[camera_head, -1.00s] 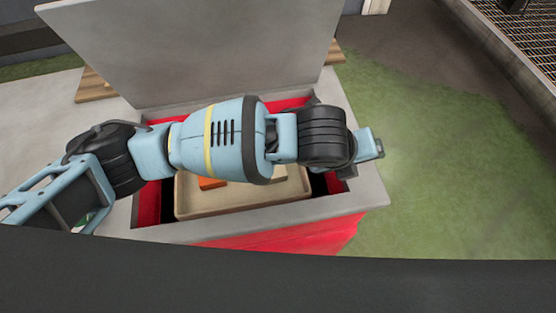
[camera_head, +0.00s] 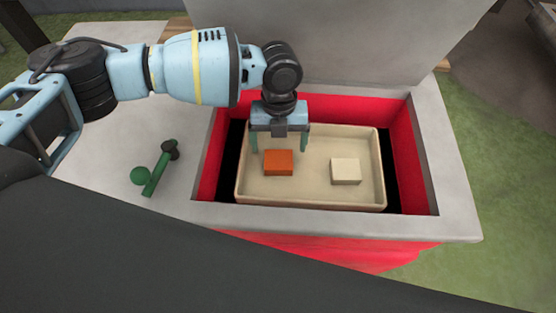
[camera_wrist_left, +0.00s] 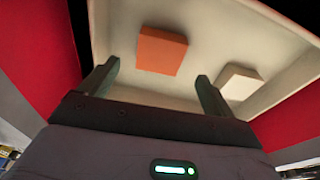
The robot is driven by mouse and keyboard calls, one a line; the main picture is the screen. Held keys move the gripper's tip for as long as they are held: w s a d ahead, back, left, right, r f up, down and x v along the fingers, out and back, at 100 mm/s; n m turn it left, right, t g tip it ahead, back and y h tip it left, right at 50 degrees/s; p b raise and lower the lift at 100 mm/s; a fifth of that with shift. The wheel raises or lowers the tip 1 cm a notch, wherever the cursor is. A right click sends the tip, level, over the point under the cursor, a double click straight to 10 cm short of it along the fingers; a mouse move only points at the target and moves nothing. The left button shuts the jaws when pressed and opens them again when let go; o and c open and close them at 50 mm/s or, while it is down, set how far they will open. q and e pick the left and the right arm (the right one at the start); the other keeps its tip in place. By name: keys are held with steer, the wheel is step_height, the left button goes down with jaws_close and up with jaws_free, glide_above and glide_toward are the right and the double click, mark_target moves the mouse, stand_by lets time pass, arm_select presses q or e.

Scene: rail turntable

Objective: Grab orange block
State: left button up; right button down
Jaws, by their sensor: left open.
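An orange block (camera_head: 278,162) lies in the left part of a cream tray (camera_head: 300,199). My left gripper (camera_head: 279,149) points down over the tray, just above and behind the orange block in the head view. Its fingers are open and apart, with nothing between them that I can make out as held. In the left wrist view the orange block (camera_wrist_left: 161,50) shows beyond and between the two fingertips (camera_wrist_left: 157,78). A white block (camera_head: 345,171) lies in the tray's right part. My right gripper is not in view.
The tray sits inside a red-walled box (camera_head: 408,160) with a grey rim (camera_head: 455,205) and a raised grey lid (camera_head: 340,45) behind.

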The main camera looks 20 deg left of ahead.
mark_target(279, 158)
arm_select(q)
steer(key=shift+s+f, duration=0.2)
steer(key=shift+f, duration=1.35)
steer(key=shift+s+f, duration=0.15)
steer(key=shift+f, duration=1.4)
steer(key=c, duration=1.1)
steer(key=shift+d+r, duration=0.1)
steer(key=shift+d, duration=0.05)
